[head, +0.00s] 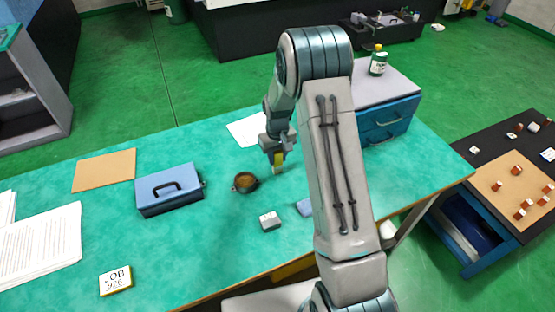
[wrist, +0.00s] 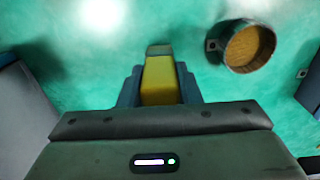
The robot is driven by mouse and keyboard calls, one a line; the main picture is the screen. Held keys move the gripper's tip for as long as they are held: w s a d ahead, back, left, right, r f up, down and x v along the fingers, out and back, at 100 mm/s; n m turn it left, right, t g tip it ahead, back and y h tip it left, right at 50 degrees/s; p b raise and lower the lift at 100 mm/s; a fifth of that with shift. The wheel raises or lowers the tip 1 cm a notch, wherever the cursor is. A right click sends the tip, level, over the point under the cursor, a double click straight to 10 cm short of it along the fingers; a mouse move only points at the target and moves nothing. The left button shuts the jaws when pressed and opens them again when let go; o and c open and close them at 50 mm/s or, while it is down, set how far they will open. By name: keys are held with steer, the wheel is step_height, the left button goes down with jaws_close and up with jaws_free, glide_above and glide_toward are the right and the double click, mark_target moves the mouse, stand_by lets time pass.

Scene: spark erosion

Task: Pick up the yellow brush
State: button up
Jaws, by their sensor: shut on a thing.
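The yellow brush (wrist: 160,78) is between the jaws of my gripper (wrist: 160,88) in the wrist view, with a grey-green tip at its far end. My gripper is shut on it. In the head view the brush (head: 278,160) shows as a small yellow piece under my gripper (head: 277,155), over the green table top (head: 215,220). I cannot tell whether the brush still touches the table. Its rear part is hidden by the gripper body in the wrist view.
A round brown cup (head: 245,182) stands close to the left of the gripper. A blue box with a handle (head: 168,189) is farther left. A white block (head: 270,221) lies nearer. A blue drawer unit (head: 388,122) with a bottle (head: 378,61) on top stands right, behind my arm.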

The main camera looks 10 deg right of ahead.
step_height(320, 180, up, 3)
steer(key=shift+w+f+b, duration=0.1)
steer(key=shift+f+b, duration=0.05)
steer(key=shift+b, duration=0.3)
steer(key=s+d+r+b, duration=0.2)
steer(key=s+d+r, duration=0.5)
steer(key=d, duration=0.2)
steer(key=shift+s, duration=0.4)
stand_by(1.4)
